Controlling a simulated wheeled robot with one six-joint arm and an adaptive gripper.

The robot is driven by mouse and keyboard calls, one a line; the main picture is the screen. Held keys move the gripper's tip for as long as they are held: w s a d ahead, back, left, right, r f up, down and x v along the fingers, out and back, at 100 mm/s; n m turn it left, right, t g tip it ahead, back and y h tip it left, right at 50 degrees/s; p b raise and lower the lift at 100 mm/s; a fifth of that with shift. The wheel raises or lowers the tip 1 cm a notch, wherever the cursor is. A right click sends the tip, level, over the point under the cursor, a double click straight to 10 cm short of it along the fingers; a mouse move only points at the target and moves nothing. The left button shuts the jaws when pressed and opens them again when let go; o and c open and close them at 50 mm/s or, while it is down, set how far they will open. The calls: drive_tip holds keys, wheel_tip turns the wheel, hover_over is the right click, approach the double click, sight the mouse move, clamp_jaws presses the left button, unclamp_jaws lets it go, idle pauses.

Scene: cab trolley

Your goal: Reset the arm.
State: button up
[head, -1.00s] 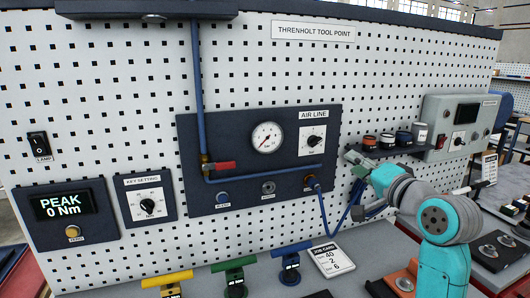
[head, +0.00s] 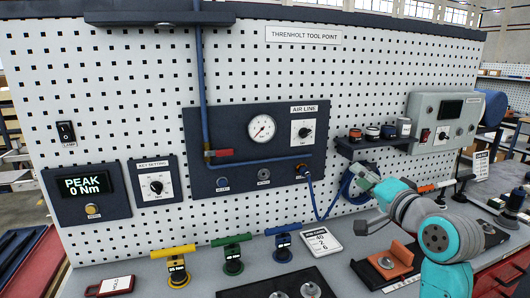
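My arm, teal and grey, comes in from the lower right in the head view. My gripper (head: 366,200) is at its left end, in front of the pegboard's lower right part and above the bench.
The air line panel (head: 262,150) and a small shelf of jars (head: 372,142) are on the pegboard. A grey control box (head: 446,120) is at right.

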drive_tip(key=s+f+h, duration=0.1)
drive_tip(key=s+f, duration=0.3)
drive_tip(key=f, duration=0.5)
drive_tip(key=s+a+f+h, duration=0.1)
drive_tip(key=s+f, duration=0.3)
drive_tip(key=f, duration=0.5)
drive_tip(key=s+f+h, duration=0.1)
drive_tip(key=s+f, duration=0.3)
drive_tip(key=f, duration=0.6)
drive_tip(key=shift+s+a, duration=0.25)
drive_tip(key=shift+s, duration=0.15)
drive_tip(key=s+a+f+n+g+h, duration=0.1)
drive_tip(key=s+f, duration=0.3)
drive_tip(key=s, duration=0.4)
drive_tip(key=s+f+n+h, duration=0.15)
drive_tip(key=s+f, duration=0.25)
drive_tip(key=s, duration=0.5)
drive_tip(key=s+a+f+n+g, duration=0.15)
drive_tip(key=s+f, duration=0.25)
drive_tip(key=s, duration=0.4)
drive_tip(key=s+r+n, duration=0.1)
drive_tip(key=s+n, duration=0.1)
drive_tip(key=s, duration=0.7)
drive_tip(key=s+r+n, duration=0.2)
drive_tip(key=s, duration=0.6)
drive_tip(key=shift+s+r+n, duration=0.3)
drive_tip(key=shift+s, duration=0.05)
drive_tip(key=shift+a, duration=0.1)
